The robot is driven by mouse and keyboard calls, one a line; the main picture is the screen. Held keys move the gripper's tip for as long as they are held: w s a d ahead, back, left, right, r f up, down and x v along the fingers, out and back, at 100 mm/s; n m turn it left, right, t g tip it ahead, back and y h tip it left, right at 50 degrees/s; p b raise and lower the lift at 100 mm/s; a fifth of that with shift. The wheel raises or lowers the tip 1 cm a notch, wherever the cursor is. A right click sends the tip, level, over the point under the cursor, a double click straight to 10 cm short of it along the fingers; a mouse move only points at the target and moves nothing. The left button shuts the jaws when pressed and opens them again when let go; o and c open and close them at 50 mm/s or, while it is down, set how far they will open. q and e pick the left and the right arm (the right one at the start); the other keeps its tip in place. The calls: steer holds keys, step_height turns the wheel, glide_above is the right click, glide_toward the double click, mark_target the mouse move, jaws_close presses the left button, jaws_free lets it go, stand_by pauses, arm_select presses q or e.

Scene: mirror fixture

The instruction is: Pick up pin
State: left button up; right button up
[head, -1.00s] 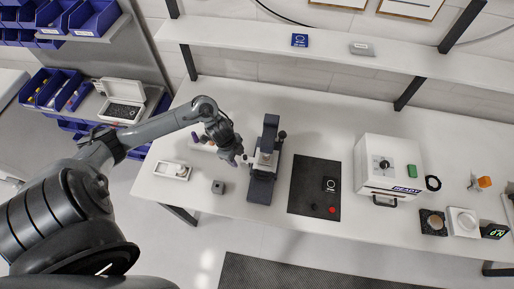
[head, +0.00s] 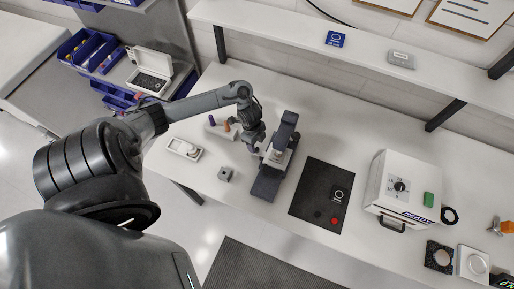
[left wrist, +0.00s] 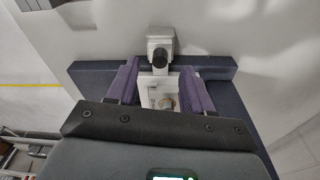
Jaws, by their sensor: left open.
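My left gripper (head: 262,152) is open at the left side of the dark upright fixture (head: 268,183). In the left wrist view the purple fingers (left wrist: 161,95) stand apart, one on each side of the fixture's light grey block (left wrist: 160,38). Nothing is clearly gripped. I cannot tell for certain which part is the pin. A purple peg (head: 211,121) and an orange-brown peg (head: 227,126) stand in a white holder behind the gripper. My right gripper is out of view.
A white tray (head: 184,149) and a small grey block (head: 225,174) lie left of the fixture. A black mat (head: 312,188) with a red button lies to its right. A white box (head: 400,190) stands farther right. A shelf runs along the back.

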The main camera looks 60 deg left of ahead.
mark_target(257, 149)
arm_select(q)
steer(key=shift+w+d+f, duration=0.1)
steer(key=shift+d+f, duration=0.1)
steer(key=shift+f, duration=1.4)
jaws_close()
